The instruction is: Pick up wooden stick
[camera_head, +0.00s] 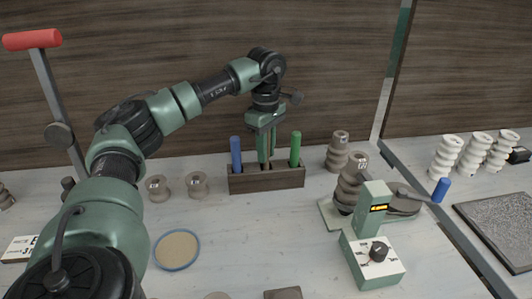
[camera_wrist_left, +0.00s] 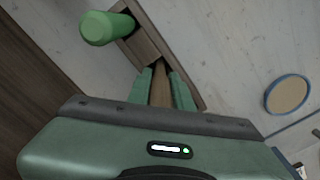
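A wooden tool holder (camera_head: 267,180) stands at mid table, and its edge shows in the left wrist view (camera_wrist_left: 190,82). My left gripper (camera_head: 266,155) points down over its middle, between a blue handle (camera_head: 236,152) and a green handle (camera_head: 295,149). The green handle also shows in the left wrist view (camera_wrist_left: 97,28). There, a brown wooden stick (camera_wrist_left: 160,92) stands between the two green fingers (camera_wrist_left: 161,85), very close to both. I cannot tell whether they press on it. The fingers mostly hide the stick in the head view. My right gripper is not in view.
Two clay spools (camera_head: 196,184) stand left of the holder. A round blue-rimmed dish (camera_head: 177,250) lies in front of them. Stacked clay pieces (camera_head: 338,150) and a green device with a dial (camera_head: 373,262) stand to the right. Front centre table is mostly free.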

